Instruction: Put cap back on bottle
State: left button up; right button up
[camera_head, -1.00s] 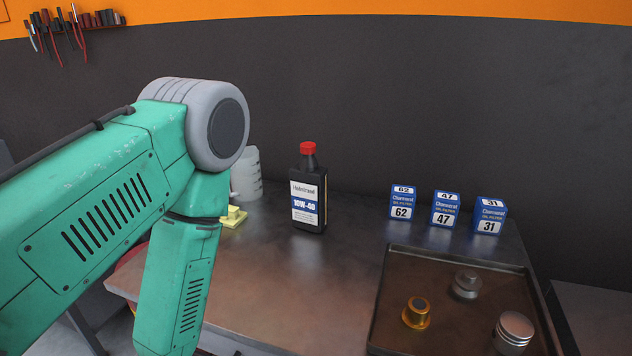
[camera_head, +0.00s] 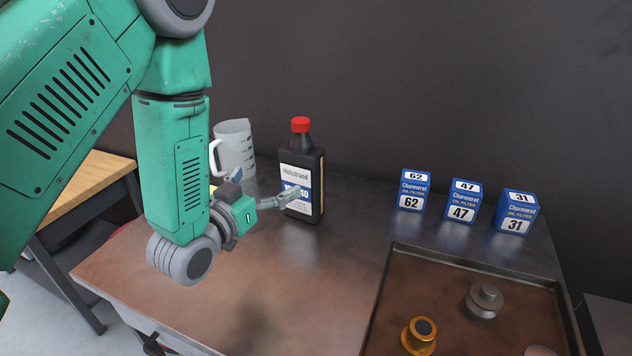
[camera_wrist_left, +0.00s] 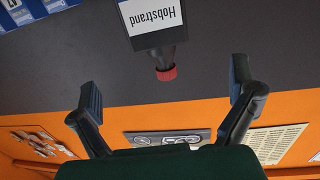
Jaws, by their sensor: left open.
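A black oil bottle (camera_head: 303,185) with a white label stands upright on the workbench in the head view. A red cap (camera_head: 300,125) sits on its neck. My left gripper (camera_head: 283,197) is at the bottle's left, in front of its label, low against the bottle in the picture. I cannot tell whether it touches. In the left wrist view, the bottle (camera_wrist_left: 152,22) appears upside down with its red cap (camera_wrist_left: 166,73) pointing between the two spread, empty fingers (camera_wrist_left: 168,105). My right gripper is not in view.
Blue oil filter boxes (camera_head: 414,190) stand at the back right. A brown tray (camera_head: 440,262) with metal parts lies at the front right. The bench middle is clear.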

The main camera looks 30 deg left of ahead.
aim_at(303, 152)
pick_arm(q)
jog(key=w, duration=0.5)
jog(key=w+p, duration=0.1)
jog(key=w, duration=0.1)
jog(key=shift+w+d+r, duration=0.25)
jog(key=shift+w+r, duration=0.05)
jog(key=shift+w+a+f, duration=0.1)
jog(key=shift+w+a, duration=0.1)
jog(key=shift+w, duration=0.05)
jog(key=shift+w+a+f, duration=0.1)
jog(key=shift+a, duration=0.25)
jog(key=shift+w+d, duration=0.25)
jog(key=shift+d, duration=0.1)
jog(key=w, duration=0.2)
jog(key=w+d, duration=0.1)
jog(key=shift+w+d+p, duration=0.15)
jog(key=shift+w+p, duration=0.2)
jog(key=shift+p, duration=0.05)
jog(key=shift+w+f, duration=0.1)
jog(key=shift+w, duration=0.4)
jog(key=shift+a+f, duration=0.1)
jog(key=shift+a, duration=0.4)
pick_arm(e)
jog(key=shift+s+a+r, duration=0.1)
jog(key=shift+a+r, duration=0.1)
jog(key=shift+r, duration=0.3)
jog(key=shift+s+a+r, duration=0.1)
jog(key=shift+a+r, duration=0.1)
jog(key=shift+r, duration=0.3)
